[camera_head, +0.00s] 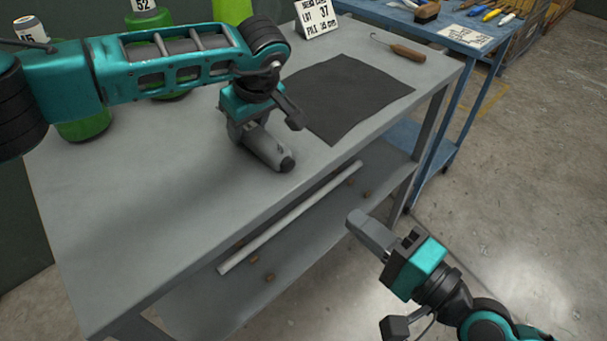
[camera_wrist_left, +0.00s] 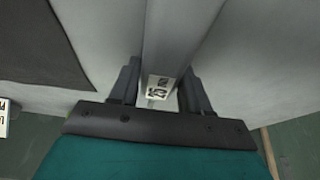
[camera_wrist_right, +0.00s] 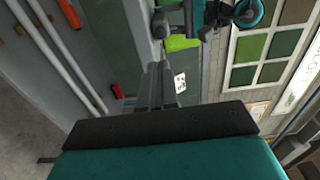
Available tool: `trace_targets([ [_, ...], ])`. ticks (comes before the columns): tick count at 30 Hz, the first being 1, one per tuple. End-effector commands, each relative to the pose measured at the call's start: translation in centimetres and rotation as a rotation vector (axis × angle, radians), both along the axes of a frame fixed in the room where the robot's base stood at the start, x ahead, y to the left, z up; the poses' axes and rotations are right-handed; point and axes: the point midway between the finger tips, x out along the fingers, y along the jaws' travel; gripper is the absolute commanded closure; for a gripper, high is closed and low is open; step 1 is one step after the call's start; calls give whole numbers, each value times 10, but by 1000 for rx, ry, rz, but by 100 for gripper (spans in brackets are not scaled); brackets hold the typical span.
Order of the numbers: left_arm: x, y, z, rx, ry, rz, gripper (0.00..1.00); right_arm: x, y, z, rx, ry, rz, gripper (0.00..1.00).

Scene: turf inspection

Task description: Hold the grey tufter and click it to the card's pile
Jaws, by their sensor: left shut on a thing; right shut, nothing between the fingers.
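The grey tufter (camera_head: 265,148) is a rounded grey body with a dark end, low over the front part of the grey bench. My left gripper (camera_head: 246,128) is shut around it. I cannot tell whether it touches the bench. In the left wrist view the tufter (camera_wrist_left: 178,35) runs between both fingers, and its small white label (camera_wrist_left: 157,88) appears to read 25 mm. The white card (camera_head: 316,16) stands at the back of the bench and reads LOT 37, PILE 35 mm. My right gripper (camera_head: 368,232) is shut and empty, off the bench's front edge.
A dark square of turf or cloth (camera_head: 352,92) lies right of the tufter. A wooden-handled hook (camera_head: 405,50) lies behind it. Green numbered containers (camera_head: 85,128) stand behind my left arm. A blue cart (camera_head: 460,32) with tools is at right. A pale tube (camera_head: 292,217) lies below.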

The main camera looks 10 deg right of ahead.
Motion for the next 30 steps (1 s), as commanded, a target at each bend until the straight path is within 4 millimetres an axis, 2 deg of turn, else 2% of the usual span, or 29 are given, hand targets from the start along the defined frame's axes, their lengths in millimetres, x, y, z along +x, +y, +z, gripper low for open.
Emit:
trace_targets([
  [17, 0, 0, 1, 0, -1, 0, 100, 58, 36, 2, 6, -3, -2, 100],
  [24, 0, 0, 1, 0, -1, 0, 100, 88, 56, 1, 4, -2, 0, 100],
  [30, 0, 0, 1, 0, -1, 0, 100, 105, 66, 1, 2, -2, 1, 100],
])
